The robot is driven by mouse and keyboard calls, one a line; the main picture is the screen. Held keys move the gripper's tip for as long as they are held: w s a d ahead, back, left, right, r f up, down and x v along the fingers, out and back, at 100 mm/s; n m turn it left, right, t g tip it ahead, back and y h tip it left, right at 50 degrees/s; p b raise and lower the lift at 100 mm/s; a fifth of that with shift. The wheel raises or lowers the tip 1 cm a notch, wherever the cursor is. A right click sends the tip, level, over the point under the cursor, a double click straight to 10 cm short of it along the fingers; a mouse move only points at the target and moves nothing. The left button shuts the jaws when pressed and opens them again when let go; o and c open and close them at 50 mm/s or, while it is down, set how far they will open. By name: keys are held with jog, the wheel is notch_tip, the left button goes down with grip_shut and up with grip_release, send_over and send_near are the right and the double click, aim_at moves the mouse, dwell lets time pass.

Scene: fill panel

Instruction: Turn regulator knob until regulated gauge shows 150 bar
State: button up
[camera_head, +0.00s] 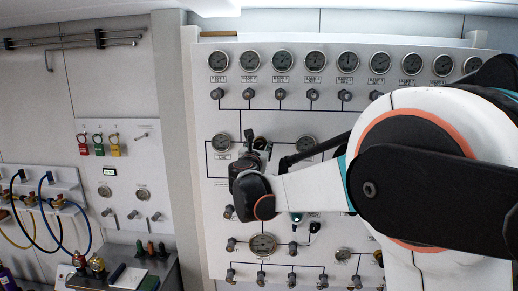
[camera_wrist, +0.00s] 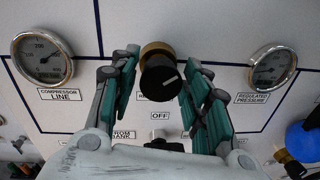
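The regulator knob (camera_wrist: 161,76) is black with a white pointer line and a brass collar, near the top centre of the wrist view. My gripper (camera_wrist: 160,64) has its teal fingers apart, one on each side of the knob. A narrow gap seems to show on each side; firm contact cannot be made out. The regulated pressure gauge (camera_wrist: 272,65) is at the right; its reading is too small to tell. In the head view, my gripper (camera_head: 258,149) is at the panel and hides the knob. The regulated gauge (camera_head: 306,143) is just right of it.
The compressor line gauge (camera_wrist: 42,56) is left of the knob. An OFF label (camera_wrist: 160,115) and another dark knob (camera_wrist: 164,145) are below, close to my fingers. A blue round thing (camera_wrist: 304,141) is at lower right. A row of gauges (camera_head: 315,60) runs above.

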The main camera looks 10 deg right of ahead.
jog(key=c, duration=0.6)
jog(key=shift+f, duration=0.1)
jog(key=shift+f+m+b, duration=0.1)
jog(key=shift+m+b, duration=0.65)
jog(key=shift+m, duration=0.25)
jog(key=shift+m+b, duration=0.4)
jog(key=shift+m, duration=0.7)
jog(key=o, duration=1.1)
jog(key=shift+r, duration=0.2)
